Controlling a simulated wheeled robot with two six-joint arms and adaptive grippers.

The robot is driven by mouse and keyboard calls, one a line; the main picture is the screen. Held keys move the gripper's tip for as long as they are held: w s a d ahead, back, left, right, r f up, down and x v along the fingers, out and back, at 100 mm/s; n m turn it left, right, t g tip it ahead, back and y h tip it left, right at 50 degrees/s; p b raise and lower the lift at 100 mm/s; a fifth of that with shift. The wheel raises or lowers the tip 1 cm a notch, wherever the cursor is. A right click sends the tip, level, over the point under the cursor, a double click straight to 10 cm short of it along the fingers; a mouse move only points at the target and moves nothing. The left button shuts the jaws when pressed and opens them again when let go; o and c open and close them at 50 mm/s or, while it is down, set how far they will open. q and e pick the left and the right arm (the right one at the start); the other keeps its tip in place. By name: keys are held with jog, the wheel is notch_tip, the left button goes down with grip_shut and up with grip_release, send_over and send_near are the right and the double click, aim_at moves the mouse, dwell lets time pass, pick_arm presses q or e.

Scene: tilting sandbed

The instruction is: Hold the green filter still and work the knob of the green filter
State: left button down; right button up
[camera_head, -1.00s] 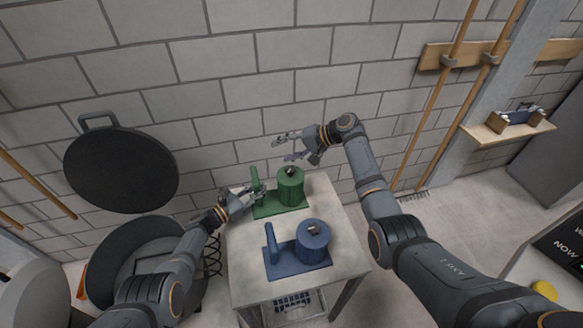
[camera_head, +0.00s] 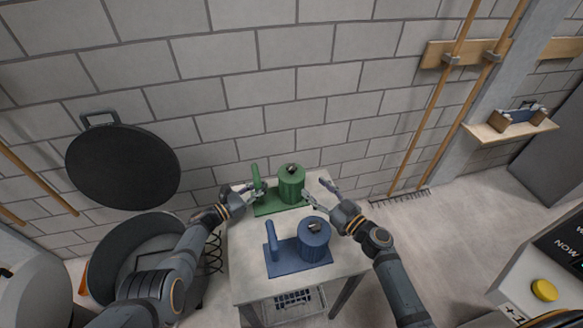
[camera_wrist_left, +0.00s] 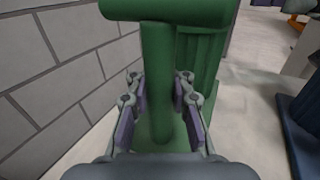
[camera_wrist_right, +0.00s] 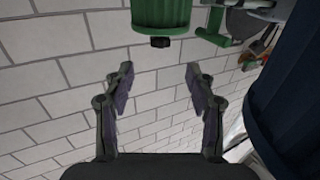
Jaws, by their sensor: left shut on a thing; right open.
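The green filter stands on the table with a green cylinder (camera_head: 292,186), a flat base and an upright post (camera_head: 255,175). A dark knob (camera_head: 292,168) sits on top of the cylinder. My left gripper (camera_head: 258,191) is shut on the post; in the left wrist view its fingers (camera_wrist_left: 160,95) lie on either side of it. My right gripper (camera_head: 313,188) is open and empty, just right of the cylinder. In the right wrist view the knob (camera_wrist_right: 160,42) shows beyond the open fingers (camera_wrist_right: 160,72), apart from them.
A similar blue filter (camera_head: 313,236) stands in front on the same table (camera_head: 245,284), close to my right gripper. Its blue cylinder (camera_wrist_right: 290,95) fills the right side of the right wrist view. A block wall rises behind the table.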

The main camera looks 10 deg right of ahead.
aim_at(295, 171)
jog(key=x, duration=1.2)
jog(key=c, duration=1.1)
jog(key=shift+c, duration=0.3)
jog(key=shift+y, duration=0.3)
